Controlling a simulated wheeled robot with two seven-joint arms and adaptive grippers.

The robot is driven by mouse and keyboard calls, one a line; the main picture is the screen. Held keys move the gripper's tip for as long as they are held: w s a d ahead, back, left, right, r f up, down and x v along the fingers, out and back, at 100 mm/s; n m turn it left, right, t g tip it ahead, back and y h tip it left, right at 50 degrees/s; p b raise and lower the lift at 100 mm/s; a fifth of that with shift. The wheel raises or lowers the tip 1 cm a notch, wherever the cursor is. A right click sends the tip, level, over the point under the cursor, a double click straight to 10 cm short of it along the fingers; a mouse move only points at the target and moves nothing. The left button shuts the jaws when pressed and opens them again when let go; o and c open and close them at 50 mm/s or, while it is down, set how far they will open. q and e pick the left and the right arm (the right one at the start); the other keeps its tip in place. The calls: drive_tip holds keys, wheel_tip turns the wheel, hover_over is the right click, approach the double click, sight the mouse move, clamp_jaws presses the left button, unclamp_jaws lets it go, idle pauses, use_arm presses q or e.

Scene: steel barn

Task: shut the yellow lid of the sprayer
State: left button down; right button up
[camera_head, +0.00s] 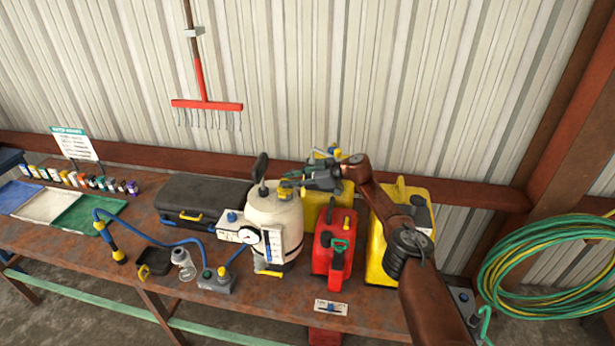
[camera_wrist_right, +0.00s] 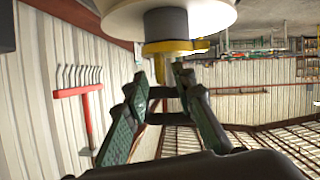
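The sprayer (camera_head: 275,218) is a cream-white tank with a black top handle, standing on the bench in the head view. Its yellow lid (camera_head: 285,190) shows near the top right of the tank. In the right wrist view, the yellow lid (camera_wrist_right: 175,47) is a ring on a dark neck below the white body, with a narrow tab pointing toward my fingers. My right gripper (camera_head: 288,182) reaches in from the right at the lid. Its fingertips (camera_wrist_right: 164,78) are apart, with the tab between them; contact is unclear. My left gripper is not in view.
A red can (camera_head: 334,250) and a yellow container (camera_head: 405,195) stand right of the sprayer, close under my right arm. A black case (camera_head: 203,200) lies left of it. A blue hose (camera_head: 165,242) and small parts lie in front. A rake (camera_head: 205,104) hangs behind.

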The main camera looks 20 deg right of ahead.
drive_tip(key=v, duration=1)
drive_tip(key=shift+s+r, duration=0.15)
drive_tip(key=shift+d, duration=0.1)
